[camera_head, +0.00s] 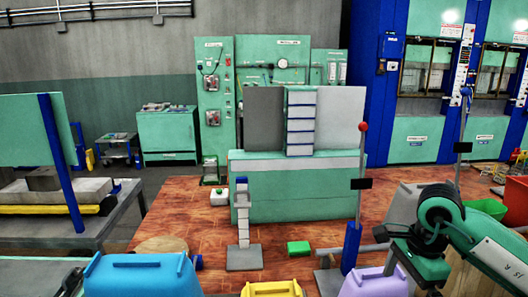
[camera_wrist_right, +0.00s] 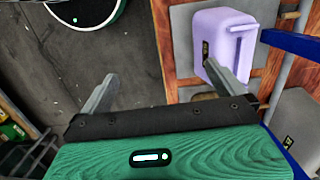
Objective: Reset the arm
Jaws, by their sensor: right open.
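My right arm (camera_head: 490,250) comes in from the right in the head view, bent, with its green and black wrist low near the purple container (camera_head: 375,283). In the right wrist view my right gripper (camera_wrist_right: 160,82) has its two grey fingers spread wide apart, with nothing between them. The purple container (camera_wrist_right: 222,45) lies beyond the right-hand finger, which overlaps its lower edge in the picture; I cannot tell whether they touch. My left gripper is not seen in the head view.
Blue (camera_head: 140,276) and yellow (camera_head: 272,289) containers stand at the front. A blue post with a red-tipped lever (camera_head: 362,127) rises left of my right arm. A green press bench (camera_head: 290,190) stands behind. A red bin (camera_head: 487,207) is at the right.

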